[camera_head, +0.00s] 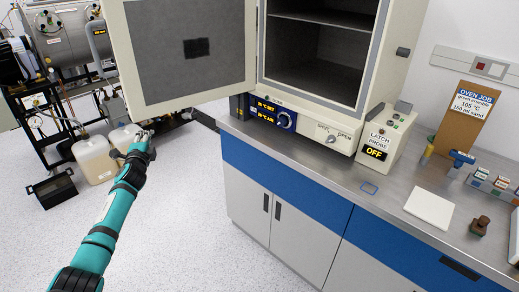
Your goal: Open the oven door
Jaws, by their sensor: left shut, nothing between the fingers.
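The oven (308,113) stands on the counter, with its dark inside and a shelf in view. Its door (165,62) is swung wide open to the left, its inner face towards me. My left gripper (146,133) is just below the door's lower edge, out in front of the counter. It is shut with nothing between the fingers; I cannot tell whether it touches the door. The door's outer side is hidden. My right gripper is not in view.
A latch probe box (384,135) reading OFF stands right of the oven. The counter (345,178) also bears an oven job card (464,114), a white plate (429,209) and small items. Jugs (93,160) and a rack stand at the left; open floor lies before the counter.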

